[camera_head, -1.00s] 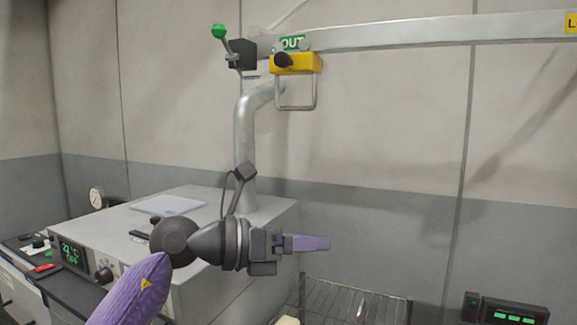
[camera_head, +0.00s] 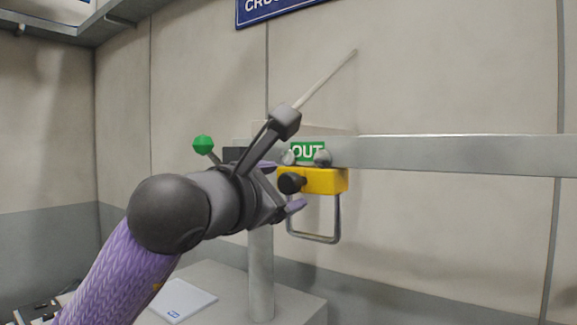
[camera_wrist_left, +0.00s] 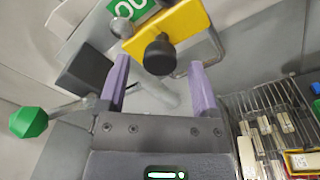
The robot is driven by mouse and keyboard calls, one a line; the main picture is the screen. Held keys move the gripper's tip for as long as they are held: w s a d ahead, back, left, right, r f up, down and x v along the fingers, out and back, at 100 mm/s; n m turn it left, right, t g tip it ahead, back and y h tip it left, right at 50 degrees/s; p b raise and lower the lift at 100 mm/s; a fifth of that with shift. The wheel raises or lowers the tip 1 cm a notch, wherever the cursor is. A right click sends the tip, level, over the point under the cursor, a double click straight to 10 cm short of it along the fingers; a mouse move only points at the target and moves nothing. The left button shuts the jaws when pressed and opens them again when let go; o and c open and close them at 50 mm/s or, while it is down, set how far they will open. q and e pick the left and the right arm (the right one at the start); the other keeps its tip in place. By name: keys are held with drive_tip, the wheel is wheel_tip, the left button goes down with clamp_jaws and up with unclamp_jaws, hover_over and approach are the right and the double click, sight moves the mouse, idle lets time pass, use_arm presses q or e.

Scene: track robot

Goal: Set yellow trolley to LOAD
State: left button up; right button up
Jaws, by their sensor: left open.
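The yellow trolley (camera_head: 325,180) hangs on the grey overhead rail (camera_head: 450,152) at the green OUT sign (camera_head: 307,151). It has a black knob (camera_head: 291,183) on its front and a metal loop below. My left gripper (camera_head: 281,187) is open just left of the knob in the head view. In the left wrist view, the knob (camera_wrist_left: 160,55) lies ahead of and between the open purple fingers (camera_wrist_left: 160,80), apart from them as far as I can see. The trolley (camera_wrist_left: 175,28) shows behind the knob. No LOAD sign is in view. My right gripper is not in view.
A green-knobbed lever (camera_head: 203,144) on a dark block stands left of the trolley, close to my left wrist. A grey post (camera_head: 261,275) rises below the rail. A wire rack (camera_wrist_left: 265,120) with small items lies lower right in the wrist view.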

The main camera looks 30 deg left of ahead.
use_arm(q)
drive_tip(key=shift+w+p, duration=0.3)
drive_tip(key=shift+w, duration=0.7)
clamp_jaws()
idle(0.7)
